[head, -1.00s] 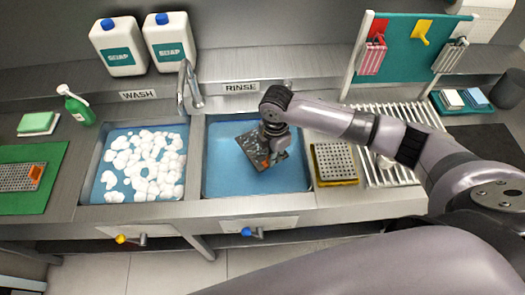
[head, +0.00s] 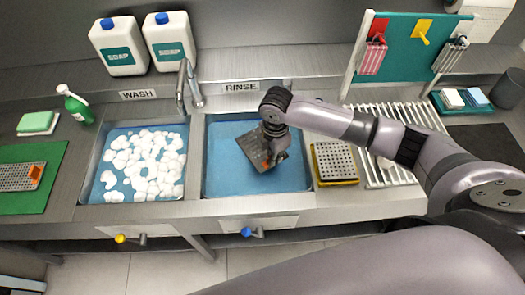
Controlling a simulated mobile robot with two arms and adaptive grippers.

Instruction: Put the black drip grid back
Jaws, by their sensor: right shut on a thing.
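My right gripper (head: 272,161) reaches down into the rinse basin and is shut on the dark drip grid (head: 255,150). The grid is a dark grey perforated plate, held tilted over the blue basin. An orange tab (head: 266,165) shows at the gripper's fingers. The fingers hide the grid's right part. I cannot tell whether the grid touches the water. My left gripper is not in view.
The wash basin (head: 92,190) with white foam lies left of the rinse basin (head: 225,187). A grey perforated grid (head: 18,177) lies on a green mat (head: 30,203) at far left. A yellow-edged tray (head: 338,183) and a slatted rack (head: 392,178) stand to the right.

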